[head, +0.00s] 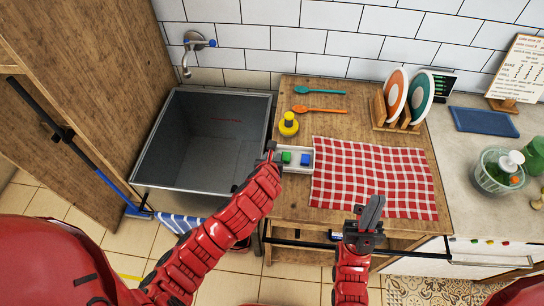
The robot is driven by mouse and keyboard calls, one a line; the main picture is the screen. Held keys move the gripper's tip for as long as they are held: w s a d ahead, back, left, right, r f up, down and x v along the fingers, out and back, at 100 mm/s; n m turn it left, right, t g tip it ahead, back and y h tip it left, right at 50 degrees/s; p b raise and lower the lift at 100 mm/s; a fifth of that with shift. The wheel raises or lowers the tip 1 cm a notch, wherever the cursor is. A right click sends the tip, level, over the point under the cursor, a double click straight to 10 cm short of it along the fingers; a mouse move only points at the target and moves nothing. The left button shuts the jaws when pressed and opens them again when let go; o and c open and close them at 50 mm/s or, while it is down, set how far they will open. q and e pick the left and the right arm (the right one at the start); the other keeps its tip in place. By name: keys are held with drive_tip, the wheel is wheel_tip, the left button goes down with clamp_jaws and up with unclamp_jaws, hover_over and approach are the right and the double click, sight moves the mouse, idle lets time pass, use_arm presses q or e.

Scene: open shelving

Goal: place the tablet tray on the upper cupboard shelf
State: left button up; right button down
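A small pale tray (297,170) with a green block and a blue block in it lies on the wooden counter, at the left edge of the checked cloth; I take it as the tablet tray. My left gripper (271,151) is at the tray's left end, touching or very close to it. Its fingers are too small and hidden to show whether they grip it. My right gripper (367,213) is over the cloth's front edge, apart from the tray. Its finger gap is not clear. No upper cupboard shelf can be made out.
A deep grey sink (205,140) is left of the wooden counter (345,99). A yellow-topped bottle (289,124) stands just behind the tray. A plate rack (401,121) is at the back right. The red checked cloth (375,175) is bare. Tall wooden panels (100,70) stand at left.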

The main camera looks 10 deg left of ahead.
use_arm(q)
drive_tip(key=shift+r, duration=0.1)
drive_tip(key=shift+s+r, duration=0.35)
drive_tip(key=b+v, duration=0.1)
drive_tip(key=v, duration=0.7)
drive_tip(key=shift+p+v, duration=1.55)
drive_tip(key=shift+p, duration=0.55)
